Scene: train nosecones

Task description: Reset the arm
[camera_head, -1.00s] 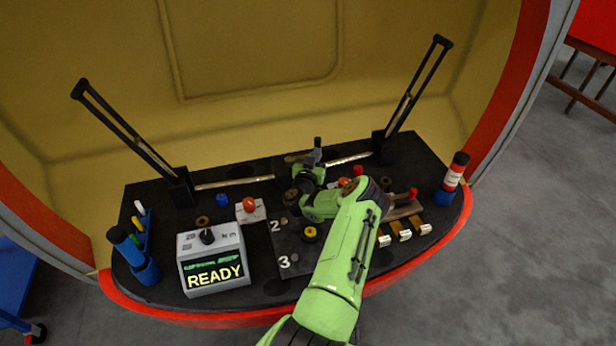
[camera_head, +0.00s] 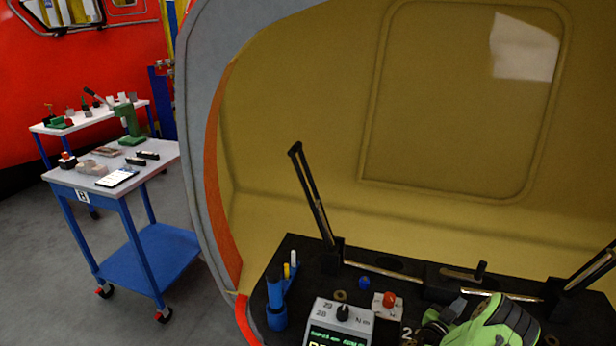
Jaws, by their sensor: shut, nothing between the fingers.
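My green arm (camera_head: 495,322) shows at the bottom right, low over the dark console (camera_head: 300,252). My gripper (camera_head: 430,328) is the small dark end left of the green links. It is shut and empty, and its fingertips are hard to make out. The lower part of the arm is cut off by the bottom edge.
The console carries a grey torque display (camera_head: 340,320), a red button (camera_head: 389,299), a blue cap (camera_head: 364,283), a blue holder (camera_head: 276,300) and an upright black lever (camera_head: 312,195). A blue cart (camera_head: 150,255) with tools stands left, over open grey floor.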

